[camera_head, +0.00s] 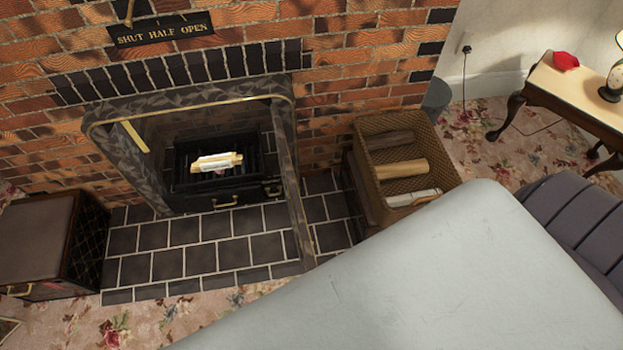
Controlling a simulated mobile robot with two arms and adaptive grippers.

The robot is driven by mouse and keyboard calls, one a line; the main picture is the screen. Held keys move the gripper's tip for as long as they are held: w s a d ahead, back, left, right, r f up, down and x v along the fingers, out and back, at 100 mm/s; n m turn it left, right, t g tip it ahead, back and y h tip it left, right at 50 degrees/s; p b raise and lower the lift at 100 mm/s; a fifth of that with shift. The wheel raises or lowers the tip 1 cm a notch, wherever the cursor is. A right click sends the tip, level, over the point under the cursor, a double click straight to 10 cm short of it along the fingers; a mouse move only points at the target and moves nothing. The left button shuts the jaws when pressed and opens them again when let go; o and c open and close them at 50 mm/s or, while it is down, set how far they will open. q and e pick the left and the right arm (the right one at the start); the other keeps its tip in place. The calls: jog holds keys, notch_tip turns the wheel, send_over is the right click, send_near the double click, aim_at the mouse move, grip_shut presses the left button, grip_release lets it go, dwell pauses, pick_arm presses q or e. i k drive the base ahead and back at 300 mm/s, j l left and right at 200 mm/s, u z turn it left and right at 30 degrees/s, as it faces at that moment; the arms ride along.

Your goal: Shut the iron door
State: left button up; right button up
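The iron door (291,180) shows as a thin, dark mottled panel seen almost edge-on. It stands open at the right side of the fireplace opening, swung out over the tiled hearth. The fireplace surround (105,130) has the same dark mottled finish with a brass-coloured trim. Inside, a black grate (190,180) holds pale logs (216,162). Neither of my grippers is in view. A large pale grey shape, which I cannot identify surely, fills the lower right and hides what lies behind it.
A wicker basket (365,150) with logs stands right of the door. A dark brown box (35,240) stands on the left. The dark tiled hearth (195,260) is clear between them. A side table (565,95) and a grey cushioned seat (575,215) are at the right.

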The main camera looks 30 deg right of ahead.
aim_at(302, 236)
jog(key=l+u, duration=0.2)
jog(key=l, duration=0.45)
jog(key=k+l+u, duration=0.2)
jog(key=l, duration=0.4)
jog(key=i, duration=0.1)
